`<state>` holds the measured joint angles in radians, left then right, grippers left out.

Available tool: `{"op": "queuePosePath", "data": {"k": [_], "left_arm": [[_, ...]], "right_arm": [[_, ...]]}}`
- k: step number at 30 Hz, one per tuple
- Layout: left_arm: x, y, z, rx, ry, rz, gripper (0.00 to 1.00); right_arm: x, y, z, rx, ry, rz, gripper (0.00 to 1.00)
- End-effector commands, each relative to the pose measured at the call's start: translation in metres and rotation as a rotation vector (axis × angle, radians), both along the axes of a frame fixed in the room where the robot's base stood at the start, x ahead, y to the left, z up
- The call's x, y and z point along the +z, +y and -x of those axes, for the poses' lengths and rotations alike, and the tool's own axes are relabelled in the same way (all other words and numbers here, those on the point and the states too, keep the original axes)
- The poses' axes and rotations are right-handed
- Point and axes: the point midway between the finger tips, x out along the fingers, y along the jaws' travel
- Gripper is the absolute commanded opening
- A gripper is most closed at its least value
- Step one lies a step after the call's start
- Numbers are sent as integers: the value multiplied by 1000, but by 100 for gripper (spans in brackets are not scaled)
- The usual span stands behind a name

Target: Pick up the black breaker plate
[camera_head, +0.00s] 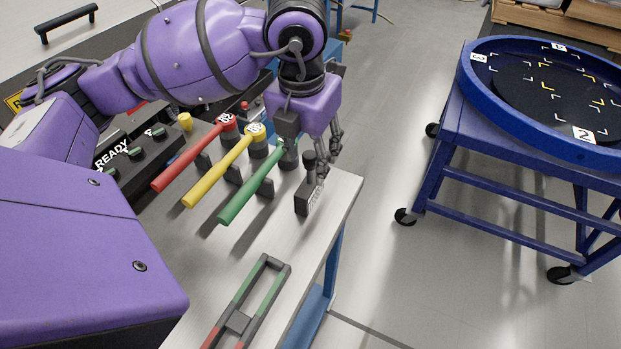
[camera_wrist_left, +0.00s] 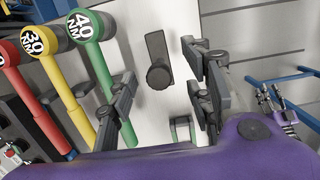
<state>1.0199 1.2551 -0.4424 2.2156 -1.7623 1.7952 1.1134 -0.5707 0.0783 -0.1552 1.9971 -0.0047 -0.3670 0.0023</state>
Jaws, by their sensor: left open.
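No part is clearly recognisable as a black breaker plate.
Red (camera_head: 190,158), yellow (camera_head: 218,170) and green (camera_head: 250,186) torque wrenches rest in holders left of the gripper. A grey frame with red and green bars (camera_head: 240,318) lies nearer on the bench. A blue wheeled cart (camera_head: 440,125) stands right, across open floor.

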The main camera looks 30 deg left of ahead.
Motion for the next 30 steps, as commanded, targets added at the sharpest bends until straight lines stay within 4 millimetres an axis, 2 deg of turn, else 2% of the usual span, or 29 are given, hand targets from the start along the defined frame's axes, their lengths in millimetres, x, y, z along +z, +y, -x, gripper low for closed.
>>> {"op": "queuePosePath", "data": {"k": [5, 13, 22, 23, 30], "left_arm": [[-21, 0, -2, 0, 5, 1, 46], [-59, 1, -9, -1, 3, 0, 46], [-66, 1, -10, -2, 1, 1, 46], [-66, 1, -10, -2, 1, 1, 45], [-66, 1, -10, -2, 1, 0, 14]], "right_arm": [[-1, -2, 5, -2, 9, 2, 40], [4, -1, 1, -3, -1, 0, 40], [6, 0, -5, 0, -12, -2, 40], [7, 0, -6, 0, -13, -2, 40], [8, 1, -9, 1, -19, -3, 40]]}}
